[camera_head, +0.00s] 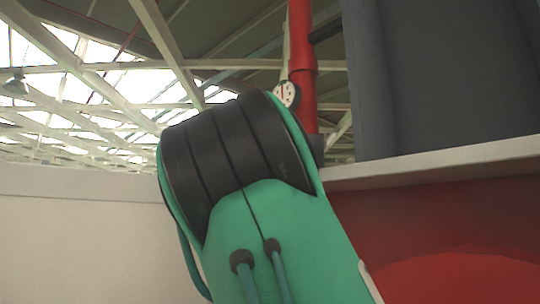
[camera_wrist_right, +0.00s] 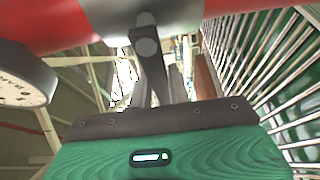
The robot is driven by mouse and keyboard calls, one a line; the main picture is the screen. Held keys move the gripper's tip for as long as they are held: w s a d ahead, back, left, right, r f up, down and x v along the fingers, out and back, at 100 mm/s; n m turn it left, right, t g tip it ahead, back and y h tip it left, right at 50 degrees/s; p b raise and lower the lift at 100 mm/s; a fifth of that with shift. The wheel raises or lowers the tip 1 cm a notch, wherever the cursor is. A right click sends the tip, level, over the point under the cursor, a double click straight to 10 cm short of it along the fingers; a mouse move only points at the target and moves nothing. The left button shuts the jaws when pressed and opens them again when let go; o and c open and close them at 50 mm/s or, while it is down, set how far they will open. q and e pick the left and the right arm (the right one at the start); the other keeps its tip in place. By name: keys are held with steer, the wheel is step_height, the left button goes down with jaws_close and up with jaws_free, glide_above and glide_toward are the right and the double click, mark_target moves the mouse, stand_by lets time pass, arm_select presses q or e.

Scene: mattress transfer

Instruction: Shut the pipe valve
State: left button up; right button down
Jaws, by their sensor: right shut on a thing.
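The red pipe (camera_head: 302,60) stands upright behind my green and black arm in the head view. In the right wrist view the red pipe (camera_wrist_right: 45,22) crosses the top of the picture, with a grey-white valve body (camera_wrist_right: 185,20) in its middle. A dark grey valve handle (camera_wrist_right: 148,48) comes down from that body towards my right gripper (camera_wrist_right: 165,85). My right gripper is shut on the handle; its fingers are partly hidden behind the dark edge of its green housing. My left gripper is in neither view.
A round white gauge (camera_head: 287,94) sits beside the pipe; it also shows close at the left in the right wrist view (camera_wrist_right: 22,80). A dark grey column (camera_head: 440,75) and a pale ledge (camera_head: 430,165) stand at the right. Metal railings (camera_wrist_right: 285,60) are at the right in the wrist view.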

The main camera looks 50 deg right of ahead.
steer(key=c, duration=1.3)
jaws_free()
steer(key=shift+s+d, duration=0.1)
steer(key=b+v, duration=0.5)
steer(key=v, duration=0.9)
steer(key=shift+d, duration=0.1)
